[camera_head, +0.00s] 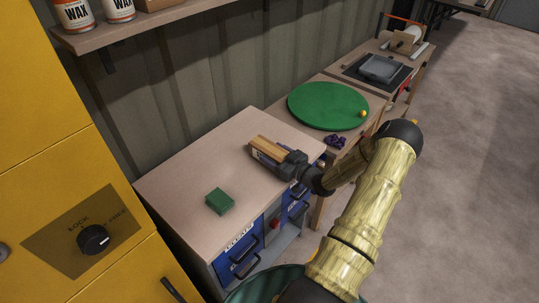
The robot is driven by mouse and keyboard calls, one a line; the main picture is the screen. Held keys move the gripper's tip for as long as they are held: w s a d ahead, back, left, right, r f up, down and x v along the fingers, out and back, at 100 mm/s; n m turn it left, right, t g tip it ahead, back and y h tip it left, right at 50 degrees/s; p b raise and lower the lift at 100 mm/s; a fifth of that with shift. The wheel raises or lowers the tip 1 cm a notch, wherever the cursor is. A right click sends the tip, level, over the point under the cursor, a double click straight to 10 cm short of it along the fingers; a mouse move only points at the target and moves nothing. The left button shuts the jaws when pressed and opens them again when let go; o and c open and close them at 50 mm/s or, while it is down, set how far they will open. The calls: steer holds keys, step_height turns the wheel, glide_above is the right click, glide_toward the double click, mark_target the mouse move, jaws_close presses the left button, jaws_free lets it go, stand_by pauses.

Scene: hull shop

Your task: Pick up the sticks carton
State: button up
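A tan, oblong box (271,146), which may be the sticks carton, is at my gripper's fingers above or on the pale worktop (185,178). No lettering on it can be read. My gripper (268,155) reaches in from the right, with one dark finger along the near side of the box. The far finger is hidden, so I cannot tell whether the grip is closed on the box or whether the box is lifted. A small dark green box (219,201) lies on the same worktop, left and nearer, apart from my gripper.
A round green board (320,105) holds a small yellow ball (363,114). A purple item (336,141) lies beside it. A grey tray (380,68) is farther back. A yellow cabinet (60,150) stands left, and a shelf (150,28) with wax cans hangs above. Floor at right is clear.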

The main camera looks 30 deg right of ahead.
steer(key=c, duration=0.8)
steer(key=shift+c, duration=0.2)
steer(key=shift+r, duration=0.15)
step_height(320, 180, up, 10)
steer(key=shift+f, duration=0.1)
